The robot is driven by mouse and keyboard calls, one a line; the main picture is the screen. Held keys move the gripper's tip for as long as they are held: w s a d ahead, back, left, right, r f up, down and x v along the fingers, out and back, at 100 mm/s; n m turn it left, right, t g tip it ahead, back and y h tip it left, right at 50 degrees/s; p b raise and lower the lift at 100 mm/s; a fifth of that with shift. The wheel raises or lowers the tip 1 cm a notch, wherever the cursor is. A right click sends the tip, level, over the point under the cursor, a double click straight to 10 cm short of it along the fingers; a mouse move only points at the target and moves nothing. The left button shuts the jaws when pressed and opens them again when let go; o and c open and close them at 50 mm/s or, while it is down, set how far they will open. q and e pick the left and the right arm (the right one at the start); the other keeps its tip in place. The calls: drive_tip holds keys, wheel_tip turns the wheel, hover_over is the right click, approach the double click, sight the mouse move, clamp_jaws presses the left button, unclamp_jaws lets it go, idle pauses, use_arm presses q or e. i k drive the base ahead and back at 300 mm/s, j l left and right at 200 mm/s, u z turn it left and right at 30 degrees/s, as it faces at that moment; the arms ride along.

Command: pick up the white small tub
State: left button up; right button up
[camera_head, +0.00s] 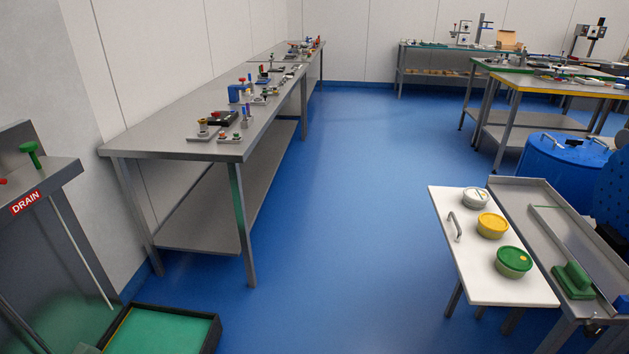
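The white small tub (475,198) stands upright near the far end of a white board-topped table (470,273) at the right. It is round and low, with a pale lid. A tub with a yellow lid (492,225) stands just nearer, and a tub with a green lid (514,261) nearer still. The three stand in a row, apart from one another. Neither of my grippers shows in the view.
A metal handle (454,227) lies left of the tubs. A grey steel bench (560,233) with a green block adjoins on the right, a blue drum (562,165) behind it. A long workbench (180,133) lines the left wall. Blue floor (340,220) between is clear.

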sight(474, 198)
drive_tip(key=i+z, duration=0.2)
drive_tip(key=i, duration=0.35)
drive_tip(key=i+j+z, duration=0.1)
drive_tip(key=i+z, duration=0.15)
drive_tip(key=i, duration=0.3)
drive_tip(key=i+z, duration=0.65)
drive_tip(key=z, duration=0.2)
drive_tip(key=i+j+z, duration=0.1)
drive_tip(key=i+z, duration=0.3)
drive_tip(key=i+j+z, duration=0.2)
drive_tip(key=z, duration=0.25)
